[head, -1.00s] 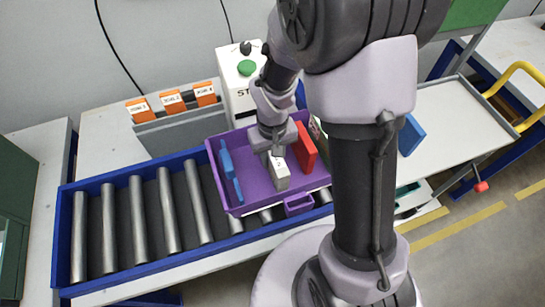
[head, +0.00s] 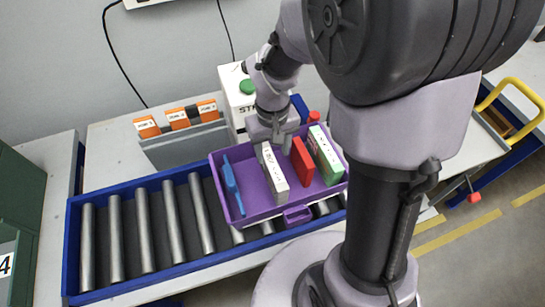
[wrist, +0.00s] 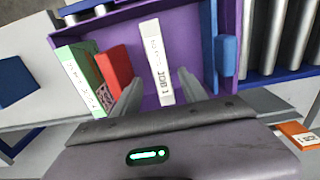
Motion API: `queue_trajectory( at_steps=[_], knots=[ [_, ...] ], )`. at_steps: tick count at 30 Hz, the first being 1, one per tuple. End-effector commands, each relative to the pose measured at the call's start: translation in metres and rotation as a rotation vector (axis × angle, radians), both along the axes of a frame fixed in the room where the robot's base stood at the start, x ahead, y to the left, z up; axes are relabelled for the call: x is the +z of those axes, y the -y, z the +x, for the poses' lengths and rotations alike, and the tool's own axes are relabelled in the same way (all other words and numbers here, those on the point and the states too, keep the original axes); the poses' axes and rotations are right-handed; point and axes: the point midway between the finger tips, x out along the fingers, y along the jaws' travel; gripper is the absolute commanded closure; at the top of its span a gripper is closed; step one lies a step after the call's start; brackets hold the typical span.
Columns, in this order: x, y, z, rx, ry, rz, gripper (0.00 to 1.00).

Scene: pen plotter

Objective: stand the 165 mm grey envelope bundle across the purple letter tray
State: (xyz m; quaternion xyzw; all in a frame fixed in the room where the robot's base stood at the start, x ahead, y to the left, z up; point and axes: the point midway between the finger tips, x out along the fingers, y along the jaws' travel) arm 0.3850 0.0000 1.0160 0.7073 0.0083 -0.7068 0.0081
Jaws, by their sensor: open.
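The grey envelope bundle (head: 273,175) stands on its long edge in the purple letter tray (head: 232,212), running from the tray's back toward its front. In the wrist view its pale top edge (wrist: 155,62) carries a label reading JOB 1. My gripper (head: 275,146) is above the back part of the tray. In the wrist view my gripper (wrist: 160,76) is open, with one finger on each side of the bundle's near end and gaps to both. The bundle's back end is partly hidden by the gripper in the head view.
In the tray, a red block (head: 303,160) and a white-green bundle (head: 326,155) stand to the right, and blue pieces (head: 233,187) to the left. The tray sits on a roller conveyor (head: 173,217). Orange-tabbed files (head: 178,119) and a white box with a green button (head: 233,95) stand behind.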

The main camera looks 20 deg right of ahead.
Motion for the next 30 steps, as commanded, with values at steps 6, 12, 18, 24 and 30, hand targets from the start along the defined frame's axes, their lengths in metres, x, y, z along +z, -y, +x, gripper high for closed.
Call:
queue_trajectory(
  at_steps=[6, 12, 18, 24, 30],
  knots=[
    [0.049, -0.004, -0.010, -0.056, 0.072, 0.021, 0.49],
    [0.142, -0.022, -0.071, -0.256, 0.308, 0.139, 0.49],
    [0.175, -0.036, -0.121, -0.374, 0.450, 0.253, 0.49],
    [0.178, -0.039, -0.129, -0.396, 0.474, 0.276, 0.49],
    [0.171, -0.039, -0.129, -0.394, 0.474, 0.275, 0.49]
  ],
)
